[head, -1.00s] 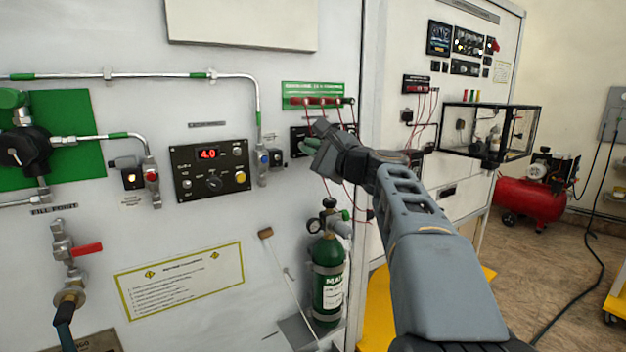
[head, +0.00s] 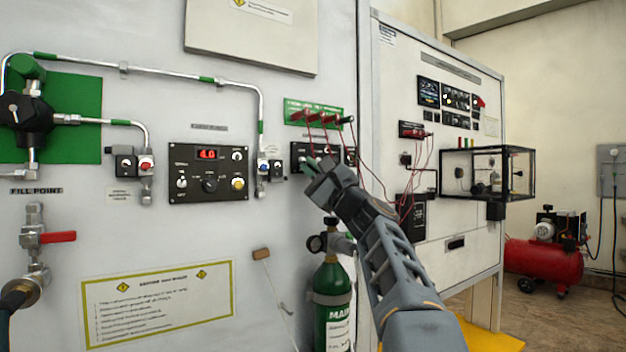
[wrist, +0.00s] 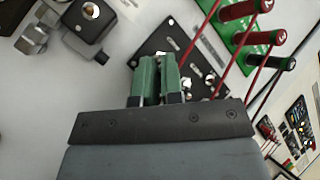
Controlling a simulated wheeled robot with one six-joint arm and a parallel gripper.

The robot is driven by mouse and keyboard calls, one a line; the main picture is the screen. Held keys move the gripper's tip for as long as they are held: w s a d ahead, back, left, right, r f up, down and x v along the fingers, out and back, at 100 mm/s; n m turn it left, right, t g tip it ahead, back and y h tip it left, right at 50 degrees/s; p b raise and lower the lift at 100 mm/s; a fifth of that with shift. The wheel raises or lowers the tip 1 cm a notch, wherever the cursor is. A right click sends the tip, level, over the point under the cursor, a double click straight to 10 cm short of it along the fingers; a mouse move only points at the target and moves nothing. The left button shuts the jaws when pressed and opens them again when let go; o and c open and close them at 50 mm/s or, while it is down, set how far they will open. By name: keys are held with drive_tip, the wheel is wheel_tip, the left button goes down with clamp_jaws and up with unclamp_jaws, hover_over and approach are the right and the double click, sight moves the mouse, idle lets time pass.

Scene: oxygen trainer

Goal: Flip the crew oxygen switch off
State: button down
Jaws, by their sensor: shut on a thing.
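A small black switch panel (head: 348,156) is on the white wall panel, below a green strip with red plugs. It also shows in the wrist view (wrist: 150,48), tilted, with silver toggles on its face. My gripper (head: 310,165) is at the left part of this panel. In the wrist view its green finger pads (wrist: 155,75) are close together at the panel face, shut on a small silver toggle switch (wrist: 161,55) that is mostly hidden between them. The labels are too small to read, and I cannot tell the switch's position.
Red wires (head: 364,165) hang from the green plug strip (head: 300,108) close to my gripper. A black panel reading 4.0 (head: 208,188) is to the left. A green cylinder (head: 331,300) stands below. A second white cabinet (head: 440,225) is at the right.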

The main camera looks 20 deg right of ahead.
idle(0.4)
drive_tip(key=c, duration=1.3)
unclamp_jaws()
drive_tip(key=shift+o, duration=0.2)
drive_tip(key=shift+f, duration=0.1)
drive_tip(key=b+v, duration=0.2)
drive_tip(key=v, duration=1.1)
drive_tip(key=shift+s+d+f, duration=0.15)
drive_tip(key=shift+s+f, duration=0.1)
drive_tip(key=shift+s, duration=0.1)
